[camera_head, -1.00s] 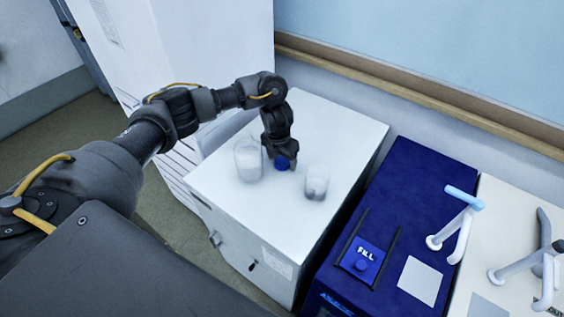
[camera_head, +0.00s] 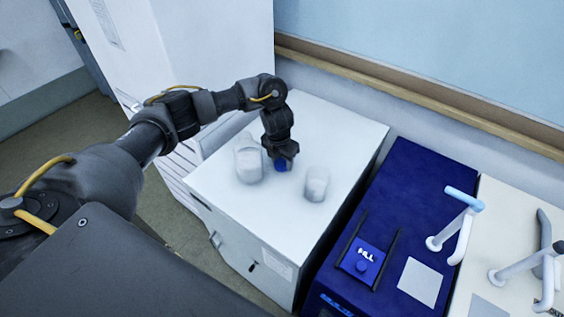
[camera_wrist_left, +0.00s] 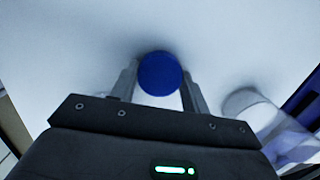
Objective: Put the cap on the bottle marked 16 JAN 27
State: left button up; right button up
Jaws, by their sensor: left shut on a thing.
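My left gripper (camera_head: 283,158) is shut on a blue round cap (camera_head: 281,165), low over the white top of a cabinet. In the left wrist view the cap (camera_wrist_left: 160,73) sits between the two fingers. Two pale, translucent bottles stand on the cabinet top, one to the left (camera_head: 248,163) and one to the right (camera_head: 316,184) of the gripper. No lid shows on either. One bottle (camera_wrist_left: 247,103) also shows in the left wrist view, right of the fingers. I cannot read a date on either bottle. My right gripper is not in view.
The white cabinet top (camera_head: 345,135) is mostly clear around the bottles. A blue unit (camera_head: 437,165) with a FILL button (camera_head: 361,264) and a spout (camera_head: 462,205) stands to the right. A wall with a wooden rail (camera_head: 420,97) is behind.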

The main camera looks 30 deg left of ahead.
aim_at(283, 162)
pick_arm(q)
jog(key=shift+r, duration=0.45)
jog(key=r, duration=0.3)
jog(key=shift+s+d+r, duration=0.1)
jog(key=shift+s+r, duration=0.15)
jog(key=shift+s, duration=0.05)
jog(key=s+d+r, duration=0.2)
jog(key=s+r, duration=0.6)
jog(key=s, duration=0.5)
jog(key=shift+d+r+b, duration=0.3)
jog(key=shift+d+b, duration=0.1)
jog(key=shift+b, duration=0.05)
